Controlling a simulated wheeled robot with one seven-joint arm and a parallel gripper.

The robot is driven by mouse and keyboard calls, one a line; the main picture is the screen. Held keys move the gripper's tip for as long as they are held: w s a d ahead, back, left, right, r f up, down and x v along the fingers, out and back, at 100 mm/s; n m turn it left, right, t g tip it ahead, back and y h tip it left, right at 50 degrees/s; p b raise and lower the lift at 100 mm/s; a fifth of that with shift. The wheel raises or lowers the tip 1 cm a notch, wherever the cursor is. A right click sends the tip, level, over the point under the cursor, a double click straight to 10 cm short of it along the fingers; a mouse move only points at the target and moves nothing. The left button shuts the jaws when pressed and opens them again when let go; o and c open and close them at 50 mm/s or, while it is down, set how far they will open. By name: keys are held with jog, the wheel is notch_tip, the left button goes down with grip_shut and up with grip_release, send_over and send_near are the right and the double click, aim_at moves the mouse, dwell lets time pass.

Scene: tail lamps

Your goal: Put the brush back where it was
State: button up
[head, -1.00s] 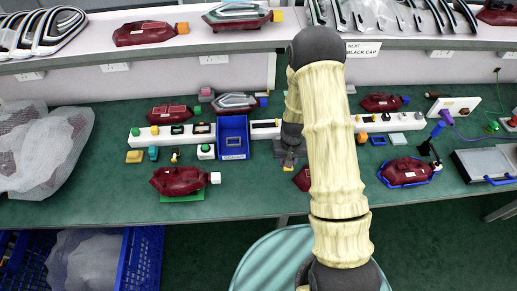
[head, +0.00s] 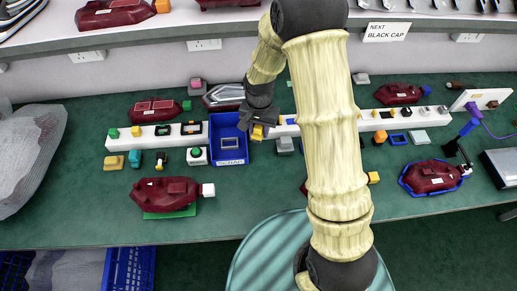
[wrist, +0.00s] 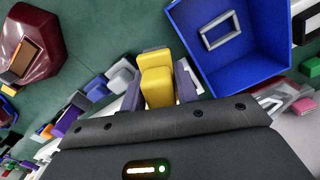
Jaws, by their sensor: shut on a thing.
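My gripper (head: 257,127) is shut on a small yellow block-shaped piece (head: 257,133), probably the brush; no bristles can be made out. In the wrist view the yellow piece (wrist: 157,80) sits between the two fingers of my gripper (wrist: 160,88), with a grey part behind it. The gripper is at the right edge of a blue open bin (head: 228,128), over the white strip (head: 160,139). In the wrist view the blue bin (wrist: 255,62) is right of the piece and holds a grey frame.
Dark red lamps lie left (head: 165,193) and right (head: 432,178) on the green bench (head: 90,225). Small coloured parts stand along and before the strip. A grey block (head: 284,146) is just right of the gripper. The front left bench is clear.

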jog(key=shift+s+r, duration=0.1)
send_over(259, 152)
jog(key=shift+f, duration=2.95)
jog(key=shift+f+p, duration=0.45)
jog(key=shift+f, duration=1.65)
jog(key=shift+f, duration=0.2)
jog(key=o, duration=0.7)
jog(key=shift+c, duration=0.2)
